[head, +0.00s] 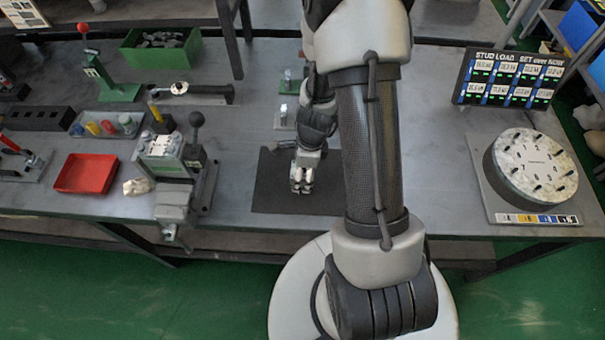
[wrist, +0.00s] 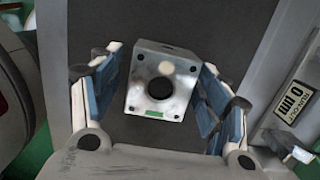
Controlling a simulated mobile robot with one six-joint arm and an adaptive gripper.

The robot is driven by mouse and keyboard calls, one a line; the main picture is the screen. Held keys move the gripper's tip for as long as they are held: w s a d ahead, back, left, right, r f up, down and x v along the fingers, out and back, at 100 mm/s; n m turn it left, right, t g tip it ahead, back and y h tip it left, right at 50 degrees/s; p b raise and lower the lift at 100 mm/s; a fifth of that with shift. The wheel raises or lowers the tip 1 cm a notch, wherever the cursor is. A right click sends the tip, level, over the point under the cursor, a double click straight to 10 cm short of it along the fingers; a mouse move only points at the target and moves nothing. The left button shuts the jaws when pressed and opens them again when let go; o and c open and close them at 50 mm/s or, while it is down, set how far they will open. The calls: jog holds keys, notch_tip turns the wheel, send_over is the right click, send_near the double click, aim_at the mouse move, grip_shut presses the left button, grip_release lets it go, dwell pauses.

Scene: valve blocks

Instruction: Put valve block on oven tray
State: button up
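The valve block (wrist: 162,106) is a silvery metal block with a round dark bore and a small green label, seen in the wrist view. It lies over the dark mat (wrist: 215,28) between the two blue-padded fingers of my gripper (wrist: 158,80). The fingers are spread, with a gap on each side of the block. In the head view my gripper (head: 304,170) points down over the dark mat (head: 265,190) at the bench's front. There the block cannot be told apart from the gripper. I cannot tell which thing is the oven tray.
A vise (head: 172,190), a red bin (head: 86,174) and a tray of coloured parts (head: 82,128) stand left. A green bin (head: 160,58) is behind. A round dial plate (head: 532,165) and a display (head: 508,80) stand right. The bench right of my arm is mostly clear.

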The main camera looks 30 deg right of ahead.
jog(key=c, duration=1.5)
